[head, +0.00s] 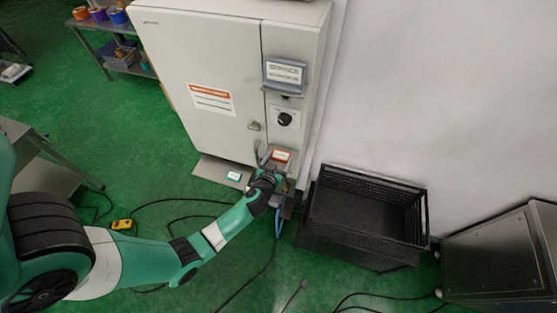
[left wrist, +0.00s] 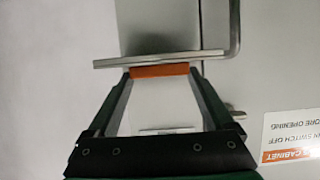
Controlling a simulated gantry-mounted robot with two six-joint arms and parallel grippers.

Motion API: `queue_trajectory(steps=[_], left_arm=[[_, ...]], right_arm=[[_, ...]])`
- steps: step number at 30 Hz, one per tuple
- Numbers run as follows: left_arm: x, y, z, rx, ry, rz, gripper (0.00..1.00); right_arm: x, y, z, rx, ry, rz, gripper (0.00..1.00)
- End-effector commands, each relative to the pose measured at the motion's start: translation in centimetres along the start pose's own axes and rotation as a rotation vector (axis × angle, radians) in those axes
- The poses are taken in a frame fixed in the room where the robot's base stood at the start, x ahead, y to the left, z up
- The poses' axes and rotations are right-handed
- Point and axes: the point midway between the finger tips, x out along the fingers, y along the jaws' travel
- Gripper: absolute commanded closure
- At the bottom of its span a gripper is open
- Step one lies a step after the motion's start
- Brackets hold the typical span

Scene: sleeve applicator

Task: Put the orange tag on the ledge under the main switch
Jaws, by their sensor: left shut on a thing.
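The orange tag (left wrist: 160,70) is between the fingertips of my left gripper (left wrist: 160,74) in the left wrist view, seen on its orange edge. My left gripper (head: 272,165) is shut on it, low at the cabinet front in the head view. The grey ledge (left wrist: 158,58) runs right by the tag; whether the two touch, I cannot tell. The main switch (head: 286,119) is a black knob on the cabinet's narrow right panel, above my gripper. An orange-and-white face (head: 281,156) shows beside my gripper, probably the tag. My right gripper is out of view.
The grey cabinet (head: 195,60) carries a warning label (head: 211,99) and a door handle (head: 254,126). A black crate (head: 365,205) stands right of my gripper. A teal card (head: 234,176) lies left of it. Cables cross the green floor.

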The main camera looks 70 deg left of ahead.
Motion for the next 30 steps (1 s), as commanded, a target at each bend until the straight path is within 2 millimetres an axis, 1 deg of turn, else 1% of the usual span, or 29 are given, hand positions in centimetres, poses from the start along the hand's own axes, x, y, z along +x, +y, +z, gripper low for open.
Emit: queue_trajectory(steps=[6, 7, 9, 17, 19, 20, 23, 30], left_arm=[[0.2, 0.0, 0.5, 0.000, 0.000, 0.000, 0.67], [0.1, 0.0, 0.4, 0.000, -0.001, 0.000, 0.10], [0.1, 0.0, 0.3, 0.000, -0.001, 0.000, 0.00], [0.0, 0.0, 0.1, 0.000, -0.001, 0.000, 0.00], [-0.2, 0.0, -0.3, 0.001, -0.001, 0.000, 0.00], [-0.6, 0.0, 0.0, 0.001, -0.001, 0.001, 0.00], [-2.4, 0.1, 0.0, 0.001, -0.001, 0.003, 0.00], [-8.3, 0.1, 0.1, 0.002, -0.001, 0.005, 0.00]], right_arm=[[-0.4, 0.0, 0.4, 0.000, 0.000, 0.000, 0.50], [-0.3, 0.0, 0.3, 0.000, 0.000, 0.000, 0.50], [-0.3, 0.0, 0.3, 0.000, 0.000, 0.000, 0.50], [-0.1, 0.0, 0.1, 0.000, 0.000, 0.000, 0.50], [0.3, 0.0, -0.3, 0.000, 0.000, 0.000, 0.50], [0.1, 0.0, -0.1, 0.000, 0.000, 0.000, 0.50], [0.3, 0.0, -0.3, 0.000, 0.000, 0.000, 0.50], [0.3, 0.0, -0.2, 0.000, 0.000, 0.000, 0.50]])
